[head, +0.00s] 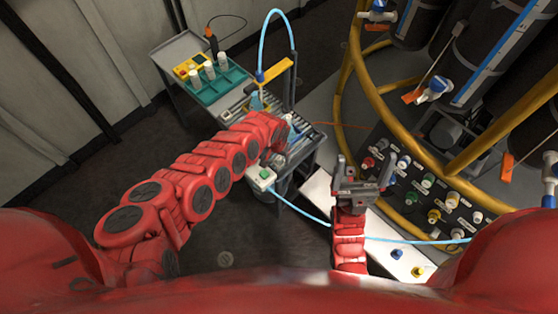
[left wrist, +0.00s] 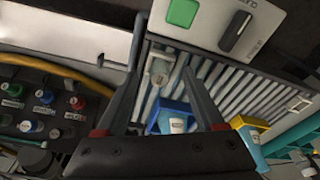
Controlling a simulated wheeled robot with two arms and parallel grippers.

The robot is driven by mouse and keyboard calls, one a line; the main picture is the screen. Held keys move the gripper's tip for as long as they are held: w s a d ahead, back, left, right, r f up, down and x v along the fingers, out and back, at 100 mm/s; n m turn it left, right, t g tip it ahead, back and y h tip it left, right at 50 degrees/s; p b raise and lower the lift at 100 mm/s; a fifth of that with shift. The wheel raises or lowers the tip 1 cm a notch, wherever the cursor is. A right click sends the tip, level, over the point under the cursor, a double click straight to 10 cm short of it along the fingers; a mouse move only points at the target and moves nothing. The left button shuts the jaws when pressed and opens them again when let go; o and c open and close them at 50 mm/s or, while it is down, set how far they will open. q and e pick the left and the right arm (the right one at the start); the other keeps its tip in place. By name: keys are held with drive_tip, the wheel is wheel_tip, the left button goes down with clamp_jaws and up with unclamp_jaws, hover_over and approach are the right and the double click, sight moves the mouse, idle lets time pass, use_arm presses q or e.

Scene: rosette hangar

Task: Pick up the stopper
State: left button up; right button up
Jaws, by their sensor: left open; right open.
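Two small stoppers, one blue (head: 396,254) and one yellow (head: 418,271), stand on a white board in the head view; I cannot tell which the task means. My left gripper (left wrist: 162,62) is open in the left wrist view, over the slatted rack. A blue holder with a white-capped vial (left wrist: 177,125) shows between its fingers, not clasped. In the head view my left arm reaches the cart, and its fingers are mostly hidden. My right gripper (head: 365,168) is open and empty beside the connector panel.
A connector panel (head: 412,180) with coloured caps stands at right inside yellow rails (head: 350,75). A blue hose crosses the white board (head: 318,190). A box with a green button (left wrist: 183,12) sits near the rack.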

use_arm(q)
drive_tip(key=c, duration=1.1)
drive_tip(key=shift+r, duration=0.15)
